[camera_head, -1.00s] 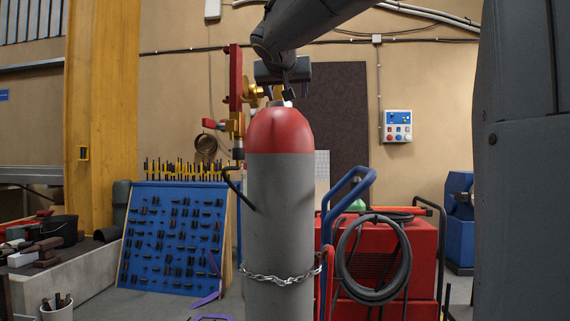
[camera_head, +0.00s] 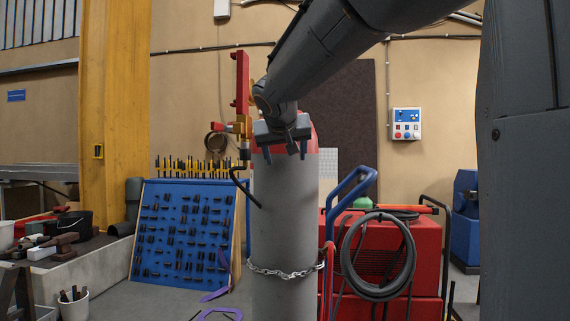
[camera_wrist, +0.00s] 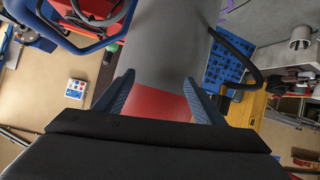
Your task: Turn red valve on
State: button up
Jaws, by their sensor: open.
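A grey gas cylinder (camera_head: 285,220) with a red top (camera_head: 311,138) stands upright in the middle of the head view. At its upper left is a brass fitting with a small red handle (camera_head: 217,127), which looks like the red valve, and a tall red bar (camera_head: 242,82) above it. A black hose (camera_head: 243,187) hangs below. My gripper (camera_head: 286,156) is open, pointing down in front of the cylinder's red top, right of the fitting. In the wrist view, the cylinder's red part (camera_wrist: 160,103) shows between my fingers (camera_wrist: 162,80); I see nothing held. The red handle is not clear there.
A chain (camera_head: 285,271) wraps the cylinder. A red cabinet (camera_head: 425,260) with a coiled hose (camera_head: 375,292) is at right. A blue tool board (camera_head: 180,235) and yellow column (camera_head: 113,120) stand at left. A control box (camera_head: 406,123) hangs on the wall.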

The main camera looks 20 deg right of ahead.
jog(key=shift+s+a+f+y, duration=0.15)
jog(key=shift+f, duration=0.5)
jog(key=shift+s+a+f+y, duration=0.1)
jog(key=shift+a+f+y, duration=0.05)
jog(key=shift+f, duration=0.5)
jog(key=s+a+f+n+g+y+p, duration=0.1)
jog(key=s+a+f+g, duration=0.2)
jog(key=s+f, duration=0.5)
jog(key=s+a+f+n+g+y+p, duration=0.15)
jog(key=s+a+f, duration=0.25)
jog(key=f, duration=0.9)
jog(key=s+a+f+n+g+y+p, duration=0.1)
jog(key=s+a+f+g+y, duration=0.15)
jog(key=s+f, duration=0.6)
jog(key=s+a+f+g, duration=0.3)
jog(key=s+a+f, duration=0.1)
jog(key=s+f, duration=0.5)
jog(key=shift+s+a+g, duration=0.3)
jog(key=shift+s, duration=0.75)
jog(key=shift+f, duration=0.1)
jog(key=shift+c, duration=0.4)
